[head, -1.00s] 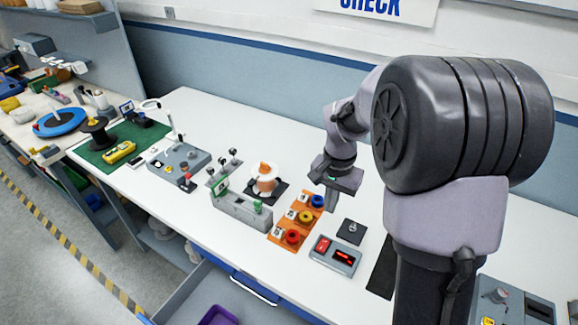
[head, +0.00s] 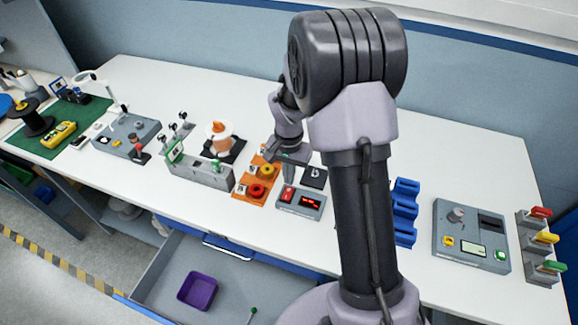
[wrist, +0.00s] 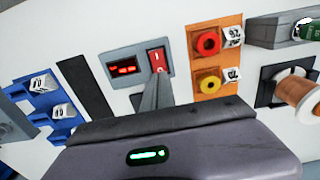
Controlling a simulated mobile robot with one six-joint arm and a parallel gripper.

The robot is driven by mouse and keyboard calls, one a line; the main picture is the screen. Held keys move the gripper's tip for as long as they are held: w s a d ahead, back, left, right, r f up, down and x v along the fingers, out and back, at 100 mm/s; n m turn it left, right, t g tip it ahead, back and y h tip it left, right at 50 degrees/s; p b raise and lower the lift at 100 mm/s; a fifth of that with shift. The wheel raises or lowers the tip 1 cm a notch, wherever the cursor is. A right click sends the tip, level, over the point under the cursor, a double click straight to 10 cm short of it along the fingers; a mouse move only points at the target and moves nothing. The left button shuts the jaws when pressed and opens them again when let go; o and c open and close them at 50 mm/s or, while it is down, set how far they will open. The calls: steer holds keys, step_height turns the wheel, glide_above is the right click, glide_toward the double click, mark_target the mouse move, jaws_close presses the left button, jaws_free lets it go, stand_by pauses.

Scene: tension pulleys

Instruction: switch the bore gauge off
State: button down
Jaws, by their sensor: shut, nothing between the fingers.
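The bore gauge is a grey box (head: 314,212) with a lit red digit display (head: 311,202) and a red rocker switch (head: 288,194) on its top. In the wrist view the display (wrist: 124,69) glows red and the switch (wrist: 158,59) shows a white mark. My gripper (head: 288,179) is shut and empty, pointing down over the switch end of the box. In the wrist view its fingertips (wrist: 158,78) lie at the near edge of the switch. I cannot tell whether they touch it.
An orange tray (head: 246,197) with coloured spools stands left of the gauge. A black pad (head: 314,178) with a small metal piece lies behind it. Blue holders (head: 405,210) and a grey control box (head: 468,265) are to the right. An open drawer (head: 168,258) juts out below the front edge.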

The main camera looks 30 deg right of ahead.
mark_target(287, 195)
steer(key=shift+f+b, duration=0.4)
steer(key=shift+f, duration=1.6)
steer(key=shift+f, duration=0.1)
steer(key=shift+f+b, duration=0.3)
steer(key=shift+b, duration=0.05)
steer(key=shift+s+r, duration=0.1)
steer(key=shift+r, duration=0.05)
steer(key=shift+s+a, duration=0.25)
steer(key=shift+s, duration=0.05)
steer(key=shift+s+a+r, duration=0.1)
steer(key=shift+s+a, duration=0.15)
steer(key=shift+a, duration=0.05)
